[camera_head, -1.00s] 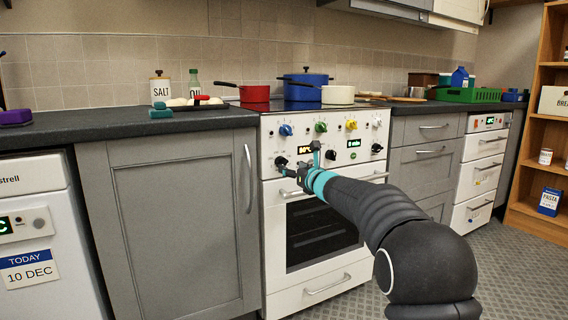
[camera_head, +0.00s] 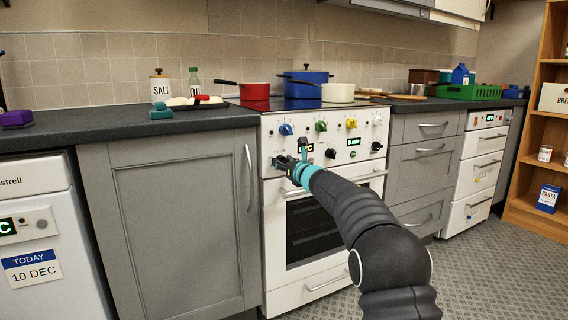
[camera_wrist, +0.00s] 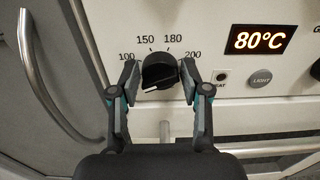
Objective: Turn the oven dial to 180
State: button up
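The black oven dial (camera_wrist: 158,72) is in the middle of the wrist view, with 100, 150, 180 and 200 printed around its upper side. A small white mark shows on its lower left edge. The lit oven display (camera_wrist: 261,40) right of it reads 80°C. My gripper (camera_wrist: 159,77) is open, one finger on each side of the dial, with what looks like a small gap at both sides.
A cabinet handle (camera_wrist: 45,75) curves at the left of the wrist view. Red (camera_head: 255,91), blue (camera_head: 306,89) and white (camera_head: 338,93) pots stand on the hob above.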

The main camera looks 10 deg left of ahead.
jog(key=c, duration=0.6)
jog(key=shift+o, duration=0.2)
